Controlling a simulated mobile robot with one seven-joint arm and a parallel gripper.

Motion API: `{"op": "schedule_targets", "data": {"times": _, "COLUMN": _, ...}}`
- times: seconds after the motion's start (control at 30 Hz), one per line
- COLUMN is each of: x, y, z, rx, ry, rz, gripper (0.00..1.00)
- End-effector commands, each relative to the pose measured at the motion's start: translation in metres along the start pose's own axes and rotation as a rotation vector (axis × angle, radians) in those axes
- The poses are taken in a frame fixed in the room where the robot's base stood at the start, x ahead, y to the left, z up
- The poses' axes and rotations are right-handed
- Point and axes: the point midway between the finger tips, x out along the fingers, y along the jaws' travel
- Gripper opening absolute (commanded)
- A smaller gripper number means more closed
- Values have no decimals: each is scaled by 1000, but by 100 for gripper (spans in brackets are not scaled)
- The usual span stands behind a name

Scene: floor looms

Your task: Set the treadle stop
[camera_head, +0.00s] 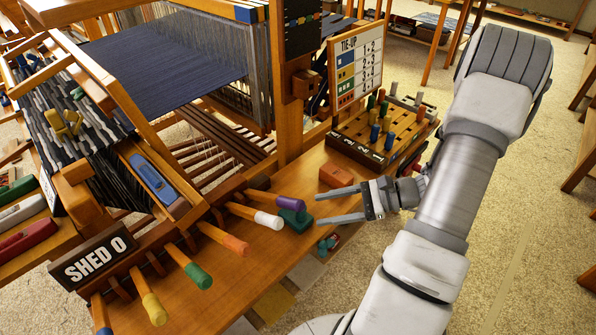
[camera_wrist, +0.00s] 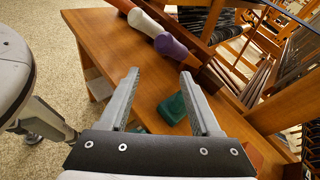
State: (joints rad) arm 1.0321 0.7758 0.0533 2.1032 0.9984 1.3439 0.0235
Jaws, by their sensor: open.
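No part is labelled as the treadle stop, so I cannot tell which it is. My gripper (camera_head: 320,207) is open and empty above the wooden bench top (camera_head: 255,258), its fingers pointing left. A dark green block (camera_head: 297,218) lies just ahead of the fingertips; the wrist view shows it (camera_wrist: 173,108) below and between the fingers, apart from them. Beside it is a purple-ended lever (camera_head: 290,203), also seen in the wrist view (camera_wrist: 172,46). White (camera_head: 268,220), orange (camera_head: 236,246), green (camera_head: 198,275) and yellow (camera_head: 154,309) lever ends follow leftward. An orange-brown block (camera_head: 336,175) lies behind my gripper.
A pegboard (camera_head: 383,132) with coloured pegs and a tie-up card (camera_head: 358,62) stand at the bench's far end. A "SHED 0" sign (camera_head: 95,255) stands at left. The loom frame (camera_head: 288,95) rises behind the levers. Carpet is open to the right.

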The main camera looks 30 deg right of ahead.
Motion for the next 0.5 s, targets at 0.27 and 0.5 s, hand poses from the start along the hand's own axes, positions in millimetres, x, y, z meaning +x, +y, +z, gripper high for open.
{"op": "schedule_targets", "data": {"times": 0.27, "x": 10, "y": -5, "z": 46, "rx": -132, "ry": 100, "rz": 151, "gripper": 64}}
{"op": "schedule_targets", "data": {"times": 0.5, "x": 17, "y": -7, "z": 81, "rx": -250, "ry": 187, "rz": 266, "gripper": 64}}
